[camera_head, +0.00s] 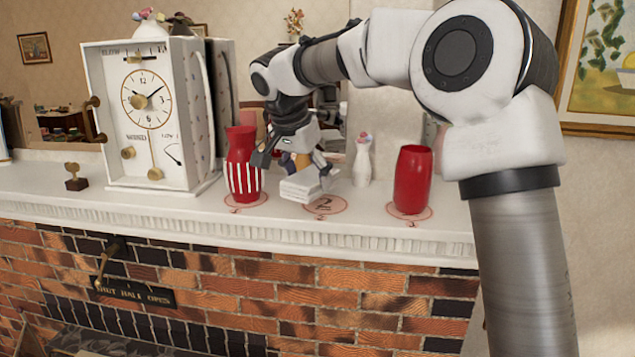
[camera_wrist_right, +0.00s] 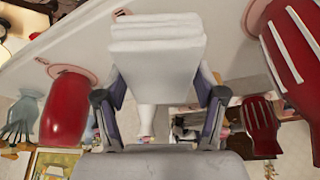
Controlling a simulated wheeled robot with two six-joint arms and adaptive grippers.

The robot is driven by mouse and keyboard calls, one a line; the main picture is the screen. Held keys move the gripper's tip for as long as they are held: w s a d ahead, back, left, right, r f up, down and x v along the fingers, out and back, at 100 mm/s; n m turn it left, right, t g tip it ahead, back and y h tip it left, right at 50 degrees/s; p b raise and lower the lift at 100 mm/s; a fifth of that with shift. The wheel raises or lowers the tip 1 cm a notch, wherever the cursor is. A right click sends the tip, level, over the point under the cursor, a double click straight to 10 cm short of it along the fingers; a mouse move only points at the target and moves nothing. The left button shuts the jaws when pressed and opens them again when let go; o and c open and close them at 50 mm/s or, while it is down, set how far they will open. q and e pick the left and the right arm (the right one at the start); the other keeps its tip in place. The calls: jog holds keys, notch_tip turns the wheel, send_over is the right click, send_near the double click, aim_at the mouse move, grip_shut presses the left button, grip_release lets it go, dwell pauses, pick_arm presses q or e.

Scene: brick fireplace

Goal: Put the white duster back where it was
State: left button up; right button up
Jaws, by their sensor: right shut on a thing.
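The white duster (camera_head: 308,184) is a pale block with layered edges, over the mantel shelf between two red vases. It fills the upper middle of the right wrist view (camera_wrist_right: 157,55). My right gripper (camera_head: 293,165) is shut on its sides, with a finger on each side in the right wrist view (camera_wrist_right: 160,88). The duster sits slightly tilted beside a red circle marked 2 (camera_head: 325,206) on the shelf. I cannot tell whether its underside touches the shelf. My left gripper is not in view.
A striped red vase (camera_head: 242,170) stands close left of the duster, and a plain red vase (camera_head: 412,181) stands to the right, both on marked circles. A small white vase (camera_head: 362,162) is behind. A white clock (camera_head: 150,115) stands left. The shelf's front edge (camera_head: 330,240) is near.

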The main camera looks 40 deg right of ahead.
aim_at(317, 176)
jog(key=shift+d+p, duration=0.3)
jog(key=shift+d, duration=0.85)
jog(key=shift+s+f+p, duration=0.2)
jog(key=shift+f+p, duration=0.05)
jog(key=shift+f, duration=0.4)
jog(key=shift+s+f+p, duration=0.2)
jog(key=shift+f+p, duration=0.05)
jog(key=shift+f, duration=0.7)
jog(key=shift+w+f, duration=0.2)
jog(key=shift+w, duration=0.1)
jog(key=shift+f, duration=0.1)
jog(key=o, duration=1.2)
jog(key=shift+s, duration=0.15)
